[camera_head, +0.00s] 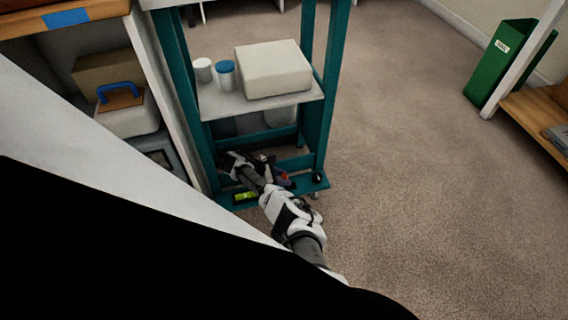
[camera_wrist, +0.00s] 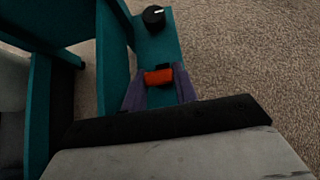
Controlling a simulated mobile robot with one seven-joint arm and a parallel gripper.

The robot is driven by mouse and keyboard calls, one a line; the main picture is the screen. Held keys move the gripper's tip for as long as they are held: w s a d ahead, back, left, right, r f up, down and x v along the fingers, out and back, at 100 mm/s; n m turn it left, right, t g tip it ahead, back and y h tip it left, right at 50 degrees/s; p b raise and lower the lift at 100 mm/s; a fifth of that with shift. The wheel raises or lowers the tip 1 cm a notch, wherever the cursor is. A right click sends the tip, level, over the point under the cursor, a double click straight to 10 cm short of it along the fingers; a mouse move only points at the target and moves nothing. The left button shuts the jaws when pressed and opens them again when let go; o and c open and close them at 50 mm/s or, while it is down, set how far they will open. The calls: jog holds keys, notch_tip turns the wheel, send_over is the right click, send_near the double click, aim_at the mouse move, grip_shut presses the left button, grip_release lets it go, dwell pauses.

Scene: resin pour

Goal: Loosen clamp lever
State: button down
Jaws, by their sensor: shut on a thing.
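The clamp lever has a red-orange handle (camera_wrist: 158,76) that shows between my fingers in the wrist view. Its red part (camera_head: 286,177) is also just visible in the head view, low on the front of the teal stand (camera_head: 325,95). My gripper (camera_wrist: 157,80) is shut on the lever, with one dark purple finger on each side of it. In the head view my gripper and wrist cover much of the lever. The lever's pivot is hidden.
A black knob (camera_wrist: 153,17) with a white mark sits just beyond the lever; it also shows in the head view (camera_head: 318,178). A yellow-green piece (camera_head: 245,197) lies on the teal base. A pale block (camera_head: 273,70) and two jars stand on the shelf above.

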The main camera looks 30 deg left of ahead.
jog(key=shift+s+a+f+t+h+b, duration=0.35)
jog(key=shift+s+f+t+h+b, duration=0.25)
jog(key=shift+b, duration=0.4)
jog(key=shift+w+r, duration=0.1)
jog(key=shift+r, duration=0.1)
jog(key=c, duration=1.1)
grip_release()
jog(key=shift+r, duration=0.1)
notch_tip(320, 180, up, 20)
jog(key=p, duration=0.9)
jog(key=shift+p, duration=0.4)
